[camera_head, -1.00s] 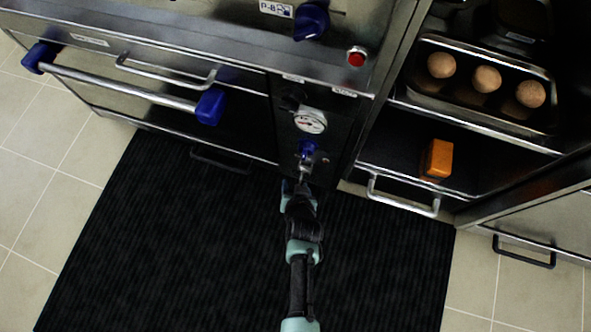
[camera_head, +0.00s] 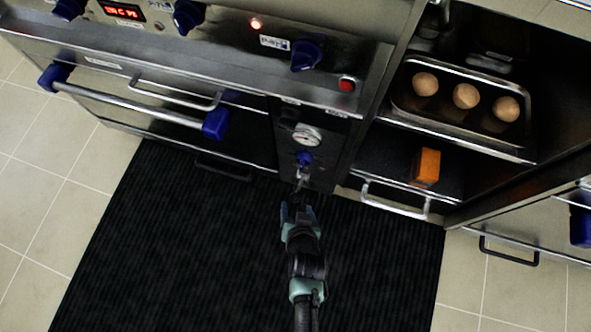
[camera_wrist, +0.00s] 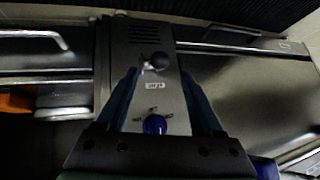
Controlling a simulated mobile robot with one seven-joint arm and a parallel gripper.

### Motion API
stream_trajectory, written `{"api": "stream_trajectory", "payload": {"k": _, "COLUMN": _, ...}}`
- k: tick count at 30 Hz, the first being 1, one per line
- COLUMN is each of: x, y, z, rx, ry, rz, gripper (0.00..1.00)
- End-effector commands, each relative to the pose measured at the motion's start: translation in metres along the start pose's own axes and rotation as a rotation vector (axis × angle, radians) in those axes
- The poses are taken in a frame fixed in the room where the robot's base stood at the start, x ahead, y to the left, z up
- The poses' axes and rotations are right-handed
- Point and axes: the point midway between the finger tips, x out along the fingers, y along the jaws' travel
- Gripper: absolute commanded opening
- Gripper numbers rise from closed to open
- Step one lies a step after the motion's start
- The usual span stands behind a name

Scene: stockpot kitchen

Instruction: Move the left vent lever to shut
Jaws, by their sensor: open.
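A short lever with a dark ball end (camera_wrist: 155,62) stands out from the narrow metal panel (camera_wrist: 142,83) in the wrist view, between a slotted grille and a small white label. I cannot read the label, so I cannot tell for sure that this is the left vent lever, nor its setting. My gripper (camera_wrist: 158,75) is open, with one blue finger on each side of the panel and the lever between them in the picture. Contact does not show.
An oven door handle (camera_head: 135,104) with blue ends juts out at left. At right are an open compartment with an egg tray (camera_head: 460,140), an orange box (camera_head: 425,167) and a drawer handle (camera_head: 395,205). The black mat (camera_head: 180,250) is clear.

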Motion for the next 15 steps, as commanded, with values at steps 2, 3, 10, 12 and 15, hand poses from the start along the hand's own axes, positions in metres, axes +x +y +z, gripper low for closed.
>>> {"api": "stream_trajectory", "payload": {"k": 2, "x": -0.015, "y": 0.000, "z": -0.001, "rx": 0.000, "ry": -0.001, "rz": 0.000, "gripper": 0.68}}
{"api": "stream_trajectory", "payload": {"k": 3, "x": -0.018, "y": 0.000, "z": -0.001, "rx": 0.000, "ry": -0.001, "rz": 0.000, "gripper": 0.68}}
{"api": "stream_trajectory", "payload": {"k": 10, "x": -0.026, "y": 0.000, "z": 0.000, "rx": -0.001, "ry": 0.000, "rz": 0.000, "gripper": 0.68}}
{"api": "stream_trajectory", "payload": {"k": 12, "x": -0.025, "y": 0.000, "z": 0.000, "rx": -0.001, "ry": 0.000, "rz": 0.000, "gripper": 0.68}}
{"api": "stream_trajectory", "payload": {"k": 15, "x": -0.025, "y": 0.000, "z": 0.001, "rx": -0.001, "ry": 0.000, "rz": 0.000, "gripper": 0.68}}
